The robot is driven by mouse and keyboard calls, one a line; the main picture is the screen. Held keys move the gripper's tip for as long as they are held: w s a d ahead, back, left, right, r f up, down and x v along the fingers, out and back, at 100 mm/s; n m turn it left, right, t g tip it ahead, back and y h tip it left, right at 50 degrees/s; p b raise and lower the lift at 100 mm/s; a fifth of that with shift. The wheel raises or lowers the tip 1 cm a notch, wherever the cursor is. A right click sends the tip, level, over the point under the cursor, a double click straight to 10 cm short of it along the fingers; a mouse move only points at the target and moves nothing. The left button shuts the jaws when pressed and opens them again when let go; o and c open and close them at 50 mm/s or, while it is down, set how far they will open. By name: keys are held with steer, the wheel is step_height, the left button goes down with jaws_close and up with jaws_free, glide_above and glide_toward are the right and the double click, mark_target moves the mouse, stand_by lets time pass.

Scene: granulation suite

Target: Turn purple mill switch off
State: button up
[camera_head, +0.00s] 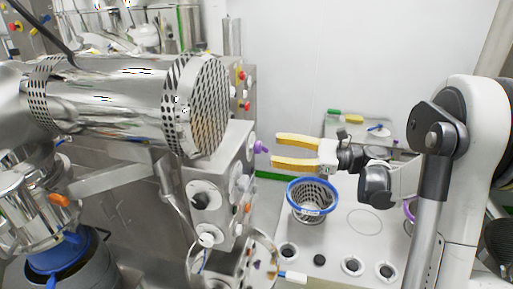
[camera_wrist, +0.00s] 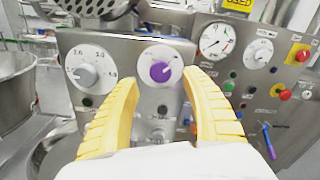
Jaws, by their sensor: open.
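The purple mill switch (camera_wrist: 160,71) is a purple knob on a round white dial, set in a steel panel (camera_wrist: 120,52). In the wrist view it shows between my two yellow fingers, beyond their tips. In the head view the purple knob (camera_head: 261,147) sticks out from the right side of the steel control box, just left of my fingertips. My gripper (camera_head: 276,151) is open and empty, pointing left at the knob, with a small gap that I cannot judge exactly. It also shows in the wrist view (camera_wrist: 165,78), its fingers spread to either side of the dial.
A grey knob (camera_wrist: 86,75) sits left of the purple one. A gauge (camera_wrist: 216,40) and red buttons (camera_wrist: 303,55) are on a panel to the right. A blue-rimmed mesh basket (camera_head: 312,184) stands below my gripper. The large steel mill cylinder (camera_head: 130,105) is at left.

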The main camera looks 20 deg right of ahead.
mark_target(261, 147)
steer(key=x, duration=0.6)
steer(key=shift+b, duration=0.3)
steer(key=c, duration=1.2)
